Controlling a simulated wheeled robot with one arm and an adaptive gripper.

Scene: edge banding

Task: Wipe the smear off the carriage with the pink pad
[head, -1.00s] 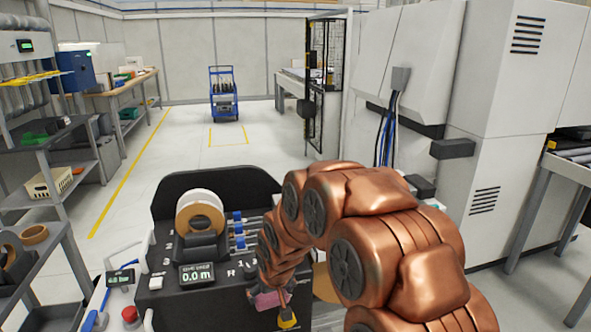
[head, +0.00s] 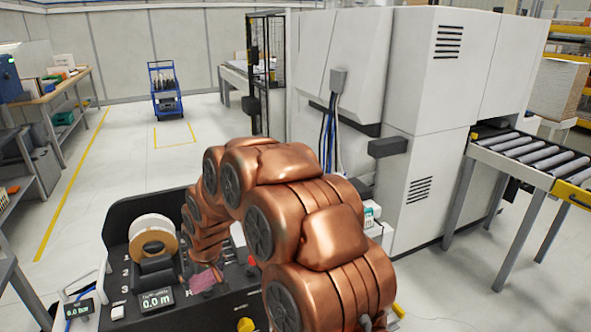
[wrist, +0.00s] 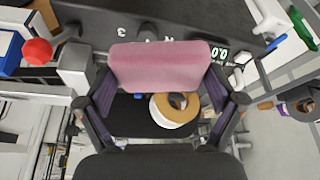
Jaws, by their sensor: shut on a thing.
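My gripper (wrist: 160,82) is shut on the pink pad (wrist: 160,66), which spans the space between its two dark fingers in the wrist view. In the head view the pad (head: 203,281) shows below my copper arm, over the black console (head: 128,212) and right of its 0.0 m display (head: 157,299). I cannot tell whether the pad touches the console. I cannot pick out the carriage with certainty, and I see no smear; my arm and the pad hide part of the console.
A white and tan tape roll (head: 153,234) stands on the console. A yellow knob (head: 246,325) is near the bottom edge. A large white machine (head: 440,90) and a roller conveyor (head: 535,160) stand at the right. Floor beyond the console is open.

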